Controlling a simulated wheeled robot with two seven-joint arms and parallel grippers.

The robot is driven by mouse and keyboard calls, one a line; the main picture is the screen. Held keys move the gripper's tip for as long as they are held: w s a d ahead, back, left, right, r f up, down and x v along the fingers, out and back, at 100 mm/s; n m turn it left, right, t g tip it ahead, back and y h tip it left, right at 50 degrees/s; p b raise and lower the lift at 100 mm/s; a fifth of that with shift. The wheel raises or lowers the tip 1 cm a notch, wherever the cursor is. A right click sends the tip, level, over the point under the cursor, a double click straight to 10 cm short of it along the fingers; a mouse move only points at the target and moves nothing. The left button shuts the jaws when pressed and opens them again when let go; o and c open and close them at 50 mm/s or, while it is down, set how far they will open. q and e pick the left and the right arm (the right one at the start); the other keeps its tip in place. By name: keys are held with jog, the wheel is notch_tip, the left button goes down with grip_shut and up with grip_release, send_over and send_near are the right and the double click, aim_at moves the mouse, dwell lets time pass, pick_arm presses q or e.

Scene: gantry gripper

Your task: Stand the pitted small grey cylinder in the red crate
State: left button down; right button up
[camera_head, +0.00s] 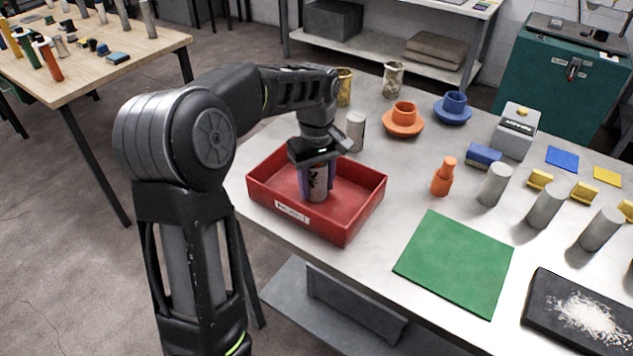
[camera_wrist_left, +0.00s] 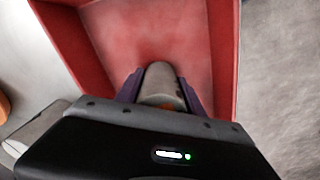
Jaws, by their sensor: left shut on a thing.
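The red crate (camera_head: 353,215) stands at the left edge of the grey table in the head view. Its floor and walls fill much of the left wrist view (camera_wrist_left: 226,60). My left gripper (camera_head: 318,183) points down inside the crate and is shut on the small grey cylinder (camera_head: 319,187), which has dark pitted marks on its side. The cylinder is upright between the fingers. In the left wrist view the cylinder (camera_wrist_left: 159,82) sits between the purplish fingers (camera_wrist_left: 160,92). I cannot tell whether its lower end touches the crate floor. My right gripper is not in view.
Another grey cylinder (camera_head: 356,131) stands just behind the crate. Orange (camera_head: 403,121) and blue (camera_head: 453,109) cups on saucers stand further back. Several grey cylinders line the right side. A green mat (camera_head: 455,262) lies right of the crate, with bare table between them.

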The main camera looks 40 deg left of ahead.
pick_arm(q)
jog(key=shift+f, duration=0.1)
jog(key=c, duration=0.7)
grip_release()
notch_tip(320, 180, up, 10)
jog(key=shift+f, duration=0.1)
jog(key=shift+r+p, duration=0.9)
jog(key=shift+p, duration=0.2)
jog(key=shift+r+p, duration=0.45)
jog(key=shift+p, duration=0.05)
